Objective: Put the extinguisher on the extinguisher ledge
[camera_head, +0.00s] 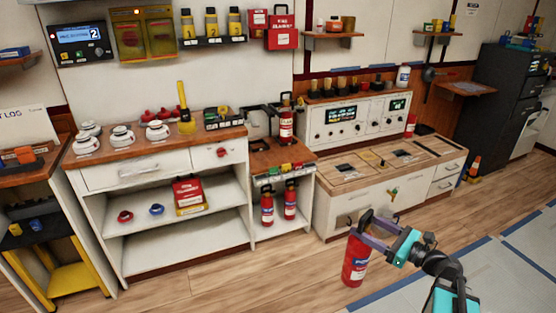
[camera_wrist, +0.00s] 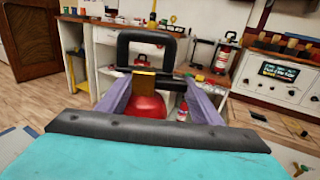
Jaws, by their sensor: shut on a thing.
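My gripper (camera_head: 365,230) is shut on a red extinguisher (camera_head: 355,262) with a blue-and-white label, at the front right. It hangs roughly upright in front of the white cabinets; its height above the floor is hard to tell. In the wrist view, the purple fingers (camera_wrist: 160,100) close on either side of the neck of the extinguisher (camera_wrist: 146,107), below its black handle. Two other extinguishers (camera_head: 267,207) (camera_head: 290,201) stand on a low shelf (camera_head: 265,235) in the narrow cabinet. Another extinguisher (camera_head: 286,124) stands above on the wooden top (camera_head: 268,158). Which surface is the extinguisher ledge is not clear.
A white console (camera_head: 355,120) and wooden-topped drawers (camera_head: 350,200) stand to the right of the narrow cabinet. An open-shelved cabinet (camera_head: 175,245) stands to its left, with a red bag (camera_head: 187,192). Wooden floor (camera_head: 250,285) lies clear in front.

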